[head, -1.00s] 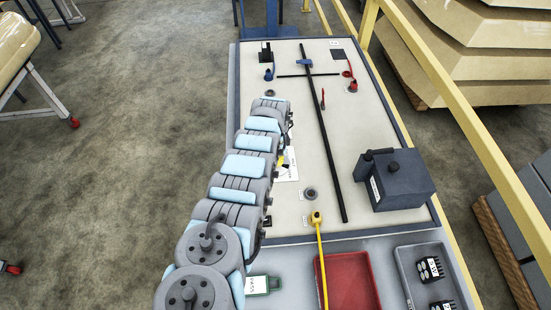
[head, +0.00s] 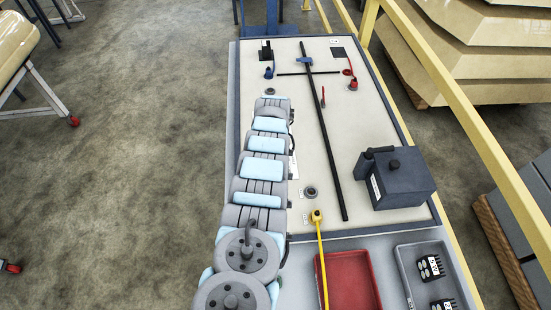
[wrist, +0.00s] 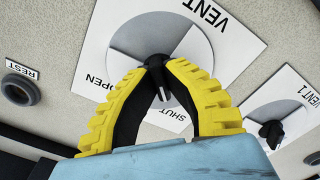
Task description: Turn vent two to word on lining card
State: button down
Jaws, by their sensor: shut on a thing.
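In the wrist view my gripper (wrist: 158,70) is shut on the black knob of a grey round dial (wrist: 197,50). The dial sits on a white plate (wrist: 228,22) marked VENT, OPEN and SHUT; its number is out of frame. The knob's visible end points down the picture, toward SHUT. A second dial (wrist: 273,110), marked VENT 1, is to the right with its own black knob (wrist: 271,133). In the head view my arm hides the gripper and both dials. I cannot make out the lining card; a partly covered white card (head: 294,165) shows beside my arm.
A round socket marked REST (wrist: 20,90) is left of the dial. On the trolley top (head: 350,130) are a long black bar (head: 325,140), a dark box (head: 398,180) and a yellow-handled thing (head: 317,216). Red (head: 348,284) and grey (head: 405,270) trays are in front.

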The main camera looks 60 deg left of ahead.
dwell(0.3)
jog(key=c, duration=1.1)
grip_release()
notch_tip(320, 180, up, 12)
jog(key=shift+f, duration=0.1)
dwell(0.3)
